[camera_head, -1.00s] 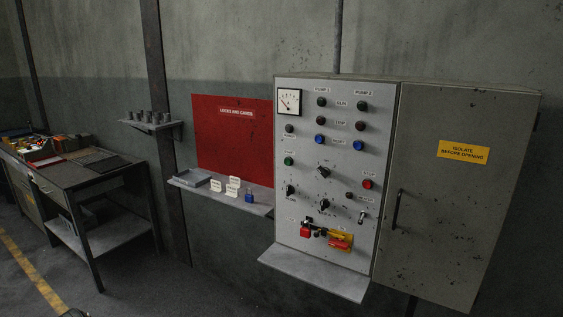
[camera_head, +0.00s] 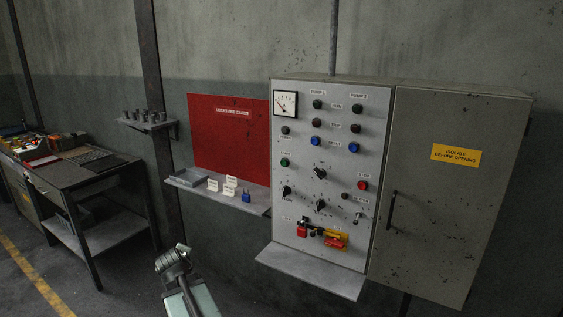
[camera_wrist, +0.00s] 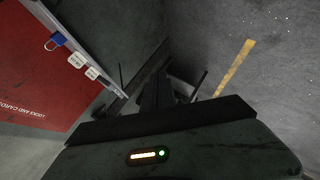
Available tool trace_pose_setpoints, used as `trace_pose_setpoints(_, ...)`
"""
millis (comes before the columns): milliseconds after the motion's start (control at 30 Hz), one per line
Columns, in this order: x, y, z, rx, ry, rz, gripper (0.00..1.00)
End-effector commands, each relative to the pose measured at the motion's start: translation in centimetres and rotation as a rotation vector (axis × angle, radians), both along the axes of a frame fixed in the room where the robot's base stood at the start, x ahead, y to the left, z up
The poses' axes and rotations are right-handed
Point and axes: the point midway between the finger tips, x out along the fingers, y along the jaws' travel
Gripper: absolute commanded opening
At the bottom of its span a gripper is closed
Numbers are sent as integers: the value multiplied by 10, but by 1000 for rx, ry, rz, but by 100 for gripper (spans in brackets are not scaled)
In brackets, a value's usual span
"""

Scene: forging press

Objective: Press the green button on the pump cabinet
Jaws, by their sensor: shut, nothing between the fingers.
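The pump cabinet (camera_head: 335,235) is a grey control box on the wall, right of centre in the head view. The green button (camera_head: 285,162) is on the left side of its front panel, below a dark lamp and above a black knob. Nothing covers it. My gripper (camera_wrist: 160,120) shows in the wrist view as a dark bar and housing with a small lit strip. It is shut and empty. It is apart from the cabinet, which is outside the wrist view. My arm (camera_head: 180,280) rises at the bottom of the head view, left of and below the cabinet.
A grey ledge (camera_head: 310,272) juts out under the panel. Left of it, a shelf (camera_head: 235,198) holds a blue padlock (camera_head: 247,197) and white cards below a red board (camera_head: 228,135). A red button (camera_head: 362,185) is at panel right. A workbench (camera_head: 95,185) stands far left.

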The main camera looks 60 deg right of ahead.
Motion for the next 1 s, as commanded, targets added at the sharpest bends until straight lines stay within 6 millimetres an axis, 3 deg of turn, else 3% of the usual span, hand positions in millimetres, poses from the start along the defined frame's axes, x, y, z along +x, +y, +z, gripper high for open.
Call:
trace_pose_setpoints(33, -7, -33, 20, -83, -19, 7, 0)
trace_pose_setpoints(200, -36, -130, 86, -415, -44, 60, 0)
trace_pose_setpoints(300, -64, -180, 128, -632, -25, 91, 0)
trace_pose_setpoints(433, -107, -232, 182, -919, 32, 127, 0)
trace_pose_setpoints(600, -155, -267, 231, -1218, 133, 187, 0)
trace_pose_setpoints(700, -170, -273, 245, -1320, 176, 207, 0)
trace_pose_setpoints(1000, -175, -274, 250, -1365, 195, 220, 0)
